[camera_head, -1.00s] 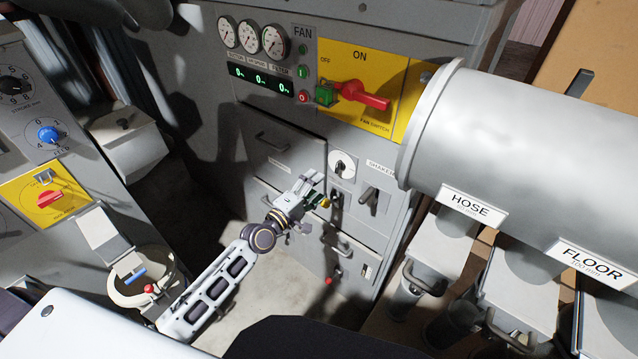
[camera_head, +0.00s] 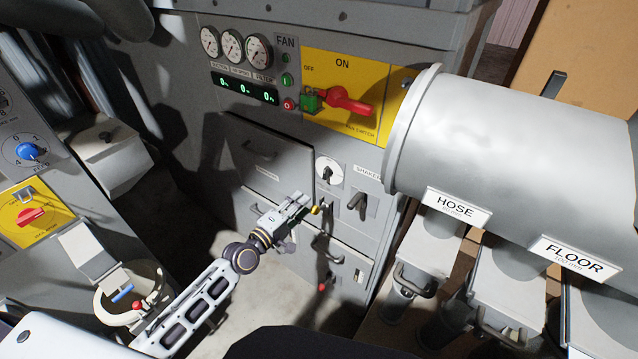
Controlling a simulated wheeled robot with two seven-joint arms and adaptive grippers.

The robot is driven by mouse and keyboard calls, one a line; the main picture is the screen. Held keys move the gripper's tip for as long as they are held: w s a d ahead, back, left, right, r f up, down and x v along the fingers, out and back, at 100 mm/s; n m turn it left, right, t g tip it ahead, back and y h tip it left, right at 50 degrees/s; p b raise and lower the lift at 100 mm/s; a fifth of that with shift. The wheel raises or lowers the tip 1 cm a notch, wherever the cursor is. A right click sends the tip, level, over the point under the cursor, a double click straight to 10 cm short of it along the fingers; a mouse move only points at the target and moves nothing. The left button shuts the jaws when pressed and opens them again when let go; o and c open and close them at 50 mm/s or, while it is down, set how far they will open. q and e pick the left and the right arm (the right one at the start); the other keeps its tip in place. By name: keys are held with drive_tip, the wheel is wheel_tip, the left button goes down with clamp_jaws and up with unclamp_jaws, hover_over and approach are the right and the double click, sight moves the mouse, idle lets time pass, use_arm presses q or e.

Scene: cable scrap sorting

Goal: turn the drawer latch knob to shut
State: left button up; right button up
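A small latch knob (camera_head: 315,209) with a yellow tip is on the grey cabinet front, below the white round dial and above a lower drawer handle. A dark part stands beside its tip, partly in shadow. My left gripper (camera_head: 303,203) reaches in from the lower left, with its fingers just left of the yellow tip. I cannot tell whether the fingers touch the knob or how far apart they are. The drawer (camera_head: 240,170) above left has a dark handle and looks closed. My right gripper is out of view.
The white dial (camera_head: 328,172) and the shaker lever (camera_head: 357,201) are close above and right of the knob. A large grey duct (camera_head: 500,140) juts out at right. A red-tipped lever (camera_head: 323,286) sits below. Open floor shows under my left arm.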

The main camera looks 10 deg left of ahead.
sight(324, 179)
use_arm(q)
drive_tip(key=m, duration=1.7)
drive_tip(key=shift+s+a+r+t, duration=0.1)
drive_tip(key=shift+s+a+t, duration=0.2)
drive_tip(key=shift+t, duration=0.1)
drive_tip(key=shift+w+d, duration=0.1)
drive_tip(key=shift+w, duration=0.05)
drive_tip(key=shift+p+x, duration=0.55)
drive_tip(key=shift+x, duration=6.15)
drive_tip(key=shift+w, duration=0.1)
drive_tip(key=shift+c, duration=0.3)
